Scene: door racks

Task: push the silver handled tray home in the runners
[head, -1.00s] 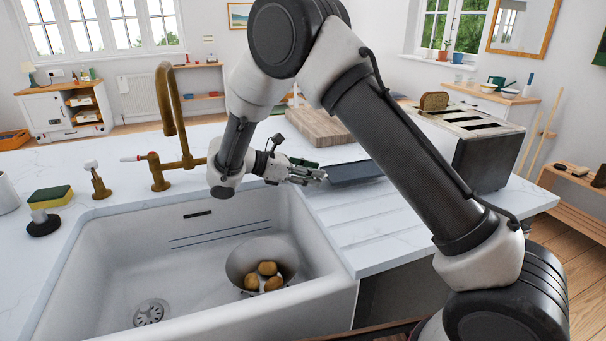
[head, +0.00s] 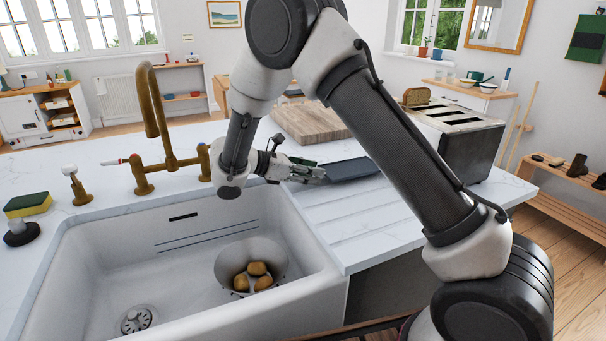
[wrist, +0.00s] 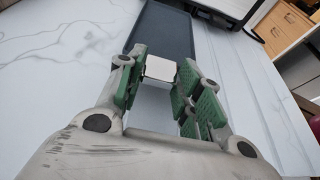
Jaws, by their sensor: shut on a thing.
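The tray (head: 352,168) is a dark, flat, shallow piece on the white worktop, right of the sink. In the wrist view the dark tray (wrist: 163,30) runs straight away from my gripper, with a pale silver handle (wrist: 160,69) at its near end. My gripper (head: 322,174) has green-padded fingers and is low over the worktop at the tray's left end. In the wrist view my gripper (wrist: 160,78) has its fingers either side of the handle and is shut on it. I cannot make out the runners.
A silver toaster (head: 462,143) with bread stands right of the tray. A wooden board (head: 310,123) lies behind. The sink (head: 300,290) holds a bowl of potatoes (head: 257,268); a brass tap (head: 150,110) stands behind it. The grooved drainer (head: 340,215) in front is clear.

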